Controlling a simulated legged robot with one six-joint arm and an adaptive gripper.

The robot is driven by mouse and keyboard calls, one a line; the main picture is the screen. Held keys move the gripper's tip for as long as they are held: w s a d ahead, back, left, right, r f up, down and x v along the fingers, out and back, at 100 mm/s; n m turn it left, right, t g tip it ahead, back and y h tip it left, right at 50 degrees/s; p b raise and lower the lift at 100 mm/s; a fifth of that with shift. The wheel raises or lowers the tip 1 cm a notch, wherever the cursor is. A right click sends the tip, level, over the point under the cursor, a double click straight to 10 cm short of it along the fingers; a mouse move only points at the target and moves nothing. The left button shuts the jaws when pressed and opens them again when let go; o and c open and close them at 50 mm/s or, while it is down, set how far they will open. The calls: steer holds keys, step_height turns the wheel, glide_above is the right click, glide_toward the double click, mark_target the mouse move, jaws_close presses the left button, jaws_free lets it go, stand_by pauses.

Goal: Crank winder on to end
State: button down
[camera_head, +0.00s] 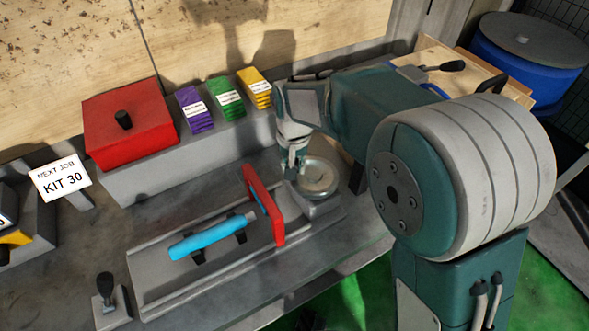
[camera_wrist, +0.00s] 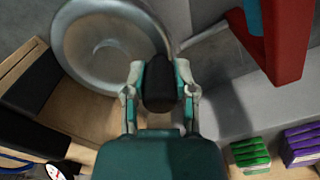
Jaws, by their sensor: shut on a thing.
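The winder is a round grey handwheel (camera_head: 320,180) at the right end of the grinder bed. In the wrist view the wheel (camera_wrist: 108,40) fills the upper left. Its black crank knob (camera_wrist: 160,84) stands between the two fingers of my gripper (camera_wrist: 160,74), which is shut on it near the wheel's rim. In the head view my gripper (camera_head: 293,168) reaches down at the wheel's left side, and the knob is hidden behind it. A blue cylinder (camera_head: 205,238) lies on black supports on the bed, and its right end meets an upright red plate (camera_head: 264,205).
A red box (camera_head: 130,125) and purple, green and yellow packs (camera_head: 194,108) stand on the grey ledge behind. A black-knobbed lever (camera_head: 107,298) stands front left. A sign (camera_head: 62,181) reads KIT 30. A wooden tray (camera_head: 490,75) and blue barrel (camera_head: 530,60) are at upper right.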

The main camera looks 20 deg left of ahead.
steer(key=m, duration=0.1)
steer(key=w+m, duration=0.1)
steer(key=m, duration=0.1)
steer(key=shift+a, duration=0.15)
steer(key=m, duration=0.1)
steer(key=w+m, duration=0.1)
steer(key=m, duration=0.1)
steer(key=shift+w+f+m, duration=0.1)
steer(key=shift+w+m, duration=0.2)
steer(key=m, duration=0.1)
steer(key=w+m, duration=0.1)
steer(key=m, duration=0.1)
steer(key=shift+w+d, duration=0.15)
steer(key=shift+d, duration=0.15)
steer(key=shift+w+d+m, duration=0.2)
steer(key=shift+w+m, duration=0.05)
steer(key=shift+m, duration=0.55)
steer(key=shift+w+d+m, duration=0.15)
steer(key=shift+w+m, duration=0.1)
steer(key=shift+m, duration=0.55)
steer(key=shift+c, duration=2.1)
jaws_free()
steer(key=shift+w, duration=0.1)
steer(key=shift+a, duration=0.1)
